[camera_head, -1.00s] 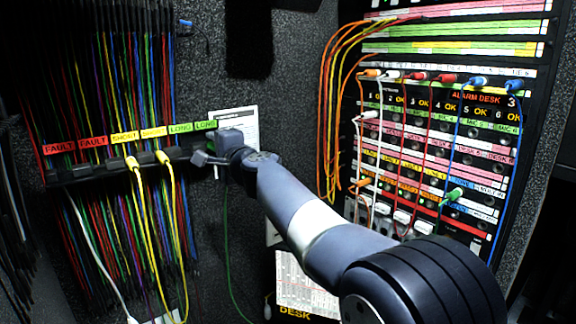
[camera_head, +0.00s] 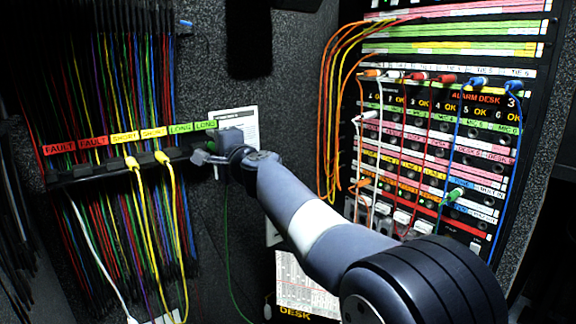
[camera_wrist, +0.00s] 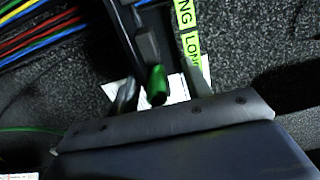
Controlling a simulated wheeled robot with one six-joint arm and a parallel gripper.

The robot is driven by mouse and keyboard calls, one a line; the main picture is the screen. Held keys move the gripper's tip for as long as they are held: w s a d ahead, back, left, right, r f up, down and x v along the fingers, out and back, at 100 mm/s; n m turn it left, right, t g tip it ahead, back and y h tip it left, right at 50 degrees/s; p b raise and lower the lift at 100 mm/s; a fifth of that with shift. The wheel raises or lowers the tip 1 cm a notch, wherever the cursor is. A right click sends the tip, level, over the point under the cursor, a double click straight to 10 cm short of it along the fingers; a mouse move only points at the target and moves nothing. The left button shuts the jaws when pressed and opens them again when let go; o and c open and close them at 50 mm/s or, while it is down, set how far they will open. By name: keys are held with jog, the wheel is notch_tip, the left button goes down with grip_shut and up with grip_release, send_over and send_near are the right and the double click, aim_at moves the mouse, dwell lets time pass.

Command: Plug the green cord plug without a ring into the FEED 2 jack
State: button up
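In the wrist view a green plug (camera_wrist: 157,85) hangs from the rack's holder beside the LONG labels, between the two fingers of my gripper (camera_wrist: 160,88). Gaps show on both sides, so the fingers are open around it and not closed on it. No ring is visible on the part that shows. In the head view my gripper (camera_head: 208,157) is at the right end of the rack bar (camera_head: 100,172), under the LONG labels, and hides the plug. A green cord (camera_head: 228,250) hangs below it. The jack panel (camera_head: 430,150) is at the right; I cannot read FEED 2 on it.
Two yellow plugs (camera_head: 133,163) (camera_head: 162,157) hang left of my gripper under the SHORT labels. A green plug (camera_head: 455,195) sits at the jack panel's lower right. Orange, white, red and blue cords drape across the panel. A white sheet (camera_head: 240,122) is on the wall behind my gripper.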

jog(key=o, duration=0.5)
jog(key=shift+f, duration=0.15)
jog(key=shift+o, duration=0.2)
jog(key=b+v, duration=0.4)
jog(key=v, duration=0.6)
jog(key=shift+s+d, duration=0.25)
jog(key=p+x, duration=0.4)
jog(key=x, duration=0.6)
jog(key=shift+w+a, duration=0.25)
jog(key=shift+w, duration=0.05)
